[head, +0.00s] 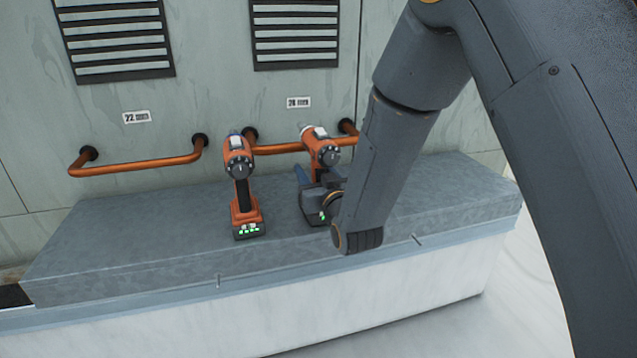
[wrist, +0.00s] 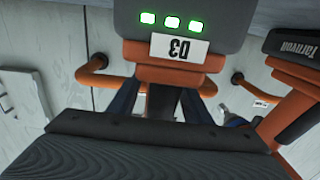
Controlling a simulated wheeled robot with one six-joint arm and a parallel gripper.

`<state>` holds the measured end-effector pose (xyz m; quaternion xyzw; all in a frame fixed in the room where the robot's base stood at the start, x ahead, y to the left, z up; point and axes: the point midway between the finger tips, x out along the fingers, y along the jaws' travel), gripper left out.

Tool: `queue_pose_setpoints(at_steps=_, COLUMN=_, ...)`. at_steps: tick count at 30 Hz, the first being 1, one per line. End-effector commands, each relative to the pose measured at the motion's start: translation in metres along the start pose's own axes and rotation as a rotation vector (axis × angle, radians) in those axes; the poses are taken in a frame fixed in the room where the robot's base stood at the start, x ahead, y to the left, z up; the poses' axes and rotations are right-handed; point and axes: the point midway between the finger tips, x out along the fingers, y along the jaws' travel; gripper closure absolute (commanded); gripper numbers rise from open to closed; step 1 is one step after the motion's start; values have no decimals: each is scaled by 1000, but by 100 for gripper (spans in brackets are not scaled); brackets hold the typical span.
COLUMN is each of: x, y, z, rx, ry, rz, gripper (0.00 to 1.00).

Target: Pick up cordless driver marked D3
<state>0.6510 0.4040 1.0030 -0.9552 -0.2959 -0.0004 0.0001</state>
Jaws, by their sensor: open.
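The cordless driver marked D3 (head: 324,152) is orange and black and stands upright on the grey ledge, the right one of two drivers in the head view. In the wrist view its battery base (wrist: 185,68) fills the top middle, with an upside-down D3 label and three green lights. My gripper (head: 318,182) is at the driver's handle in the head view, partly hiding its grip and base. In the wrist view my gripper (wrist: 160,104) is open, with a blue finger on each side of the handle. I cannot tell whether the fingers touch it.
Another orange driver (head: 241,175) stands close to the left on the ledge (head: 130,245); it also shows at the right of the wrist view (wrist: 300,72). Copper rails (head: 140,168) run along the wall behind. The ledge's left part is clear.

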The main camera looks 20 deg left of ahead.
Motion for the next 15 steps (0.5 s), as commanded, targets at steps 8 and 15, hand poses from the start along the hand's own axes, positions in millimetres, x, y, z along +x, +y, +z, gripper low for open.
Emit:
queue_pose_setpoints(at_steps=8, x=2, y=0, z=0, rx=0, ry=-1, rz=0, gripper=59)
queue_pose_setpoints(at_steps=15, x=2, y=0, z=0, rx=0, ry=-1, rz=0, gripper=99)
